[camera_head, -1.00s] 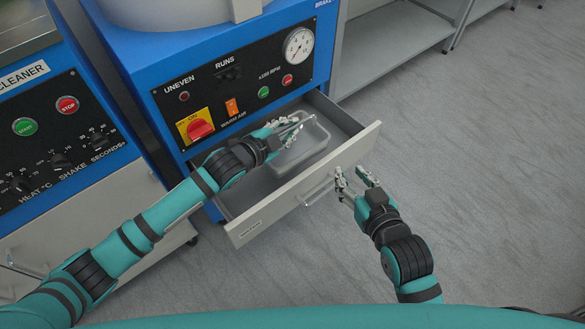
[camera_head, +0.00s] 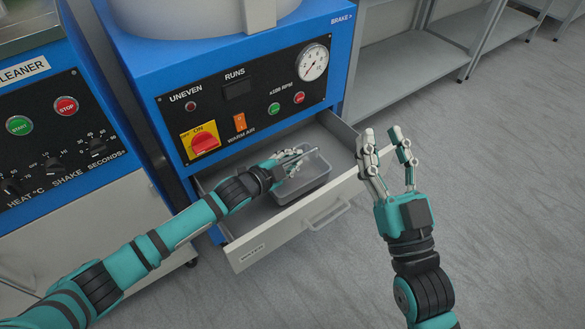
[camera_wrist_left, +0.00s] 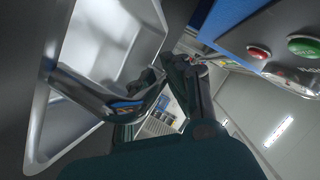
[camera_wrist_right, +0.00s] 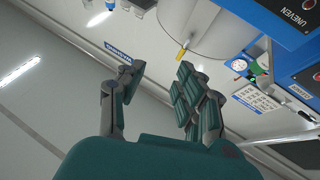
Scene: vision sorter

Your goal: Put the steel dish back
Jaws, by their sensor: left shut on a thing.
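My right gripper (camera_head: 384,142) is open and empty, fingers up, in front of the drawer's right end.
The drawer juts from a blue machine (camera_head: 130,65) with a gauge and red and green buttons. Its bar handle (camera_head: 328,216) is on the front. Another control panel (camera_head: 50,140) stands at left, and a grey metal shelf (camera_head: 395,75) at right. The floor at right is clear.

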